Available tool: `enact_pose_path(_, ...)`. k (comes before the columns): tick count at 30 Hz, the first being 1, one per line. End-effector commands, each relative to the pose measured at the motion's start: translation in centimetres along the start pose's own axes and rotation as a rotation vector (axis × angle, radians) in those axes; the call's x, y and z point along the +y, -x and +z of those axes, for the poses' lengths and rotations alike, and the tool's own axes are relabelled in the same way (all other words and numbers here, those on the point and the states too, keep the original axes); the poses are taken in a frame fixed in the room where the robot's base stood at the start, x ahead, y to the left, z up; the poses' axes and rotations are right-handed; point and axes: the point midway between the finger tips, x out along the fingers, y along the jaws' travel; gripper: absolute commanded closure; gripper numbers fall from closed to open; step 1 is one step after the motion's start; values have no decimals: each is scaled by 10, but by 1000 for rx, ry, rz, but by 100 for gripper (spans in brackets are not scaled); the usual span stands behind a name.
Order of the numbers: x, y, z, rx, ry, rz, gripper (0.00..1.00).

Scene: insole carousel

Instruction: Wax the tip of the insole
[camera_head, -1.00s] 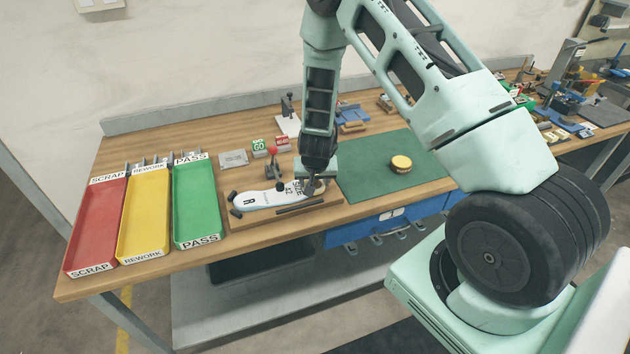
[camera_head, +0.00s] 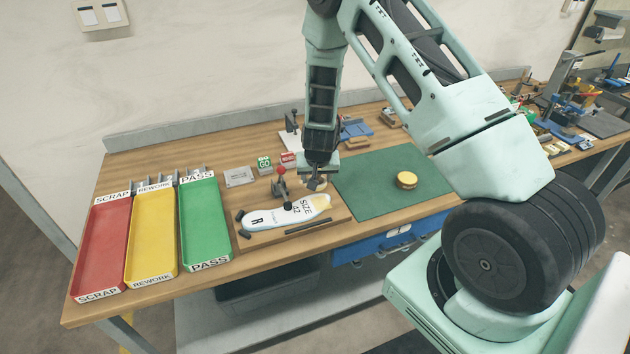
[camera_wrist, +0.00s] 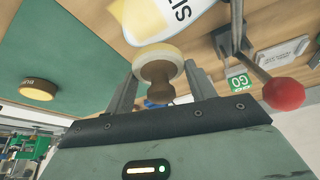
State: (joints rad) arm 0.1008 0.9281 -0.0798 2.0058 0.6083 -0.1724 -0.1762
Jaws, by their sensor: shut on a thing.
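The white insole (camera_head: 275,215), marked R and SIZE 42, lies in a wooden fixture (camera_head: 340,218). Its tip is pale yellow and points right; the tip also shows at the top of the wrist view (camera_wrist: 138,18). My gripper (camera_head: 316,182) is above and behind the tip end, apart from the insole. In the wrist view my gripper (camera_wrist: 160,82) is shut on a round applicator (camera_wrist: 157,72) with a brown knob handle and a pale disc. The disc's working face is turned away. A clamp with a red knob (camera_head: 281,171) stands over the insole's middle.
A yellow-topped round block (camera_head: 406,180) sits on the green mat (camera_head: 370,200). Red (camera_head: 100,245), yellow (camera_head: 152,230) and green (camera_head: 205,225) trays stand at left. GO (camera_head: 264,163) and red (camera_head: 288,157) blocks and a metal plate (camera_head: 239,177) lie behind the fixture.

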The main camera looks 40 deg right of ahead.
Motion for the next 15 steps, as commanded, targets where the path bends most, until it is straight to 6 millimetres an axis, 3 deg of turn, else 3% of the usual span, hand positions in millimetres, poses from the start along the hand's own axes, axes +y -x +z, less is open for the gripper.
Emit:
enact_pose_path(9, 5, 27, -18, 0, 1, -1, 63)
enact_pose_path(15, 7, 31, -22, 1, 1, 0, 63)
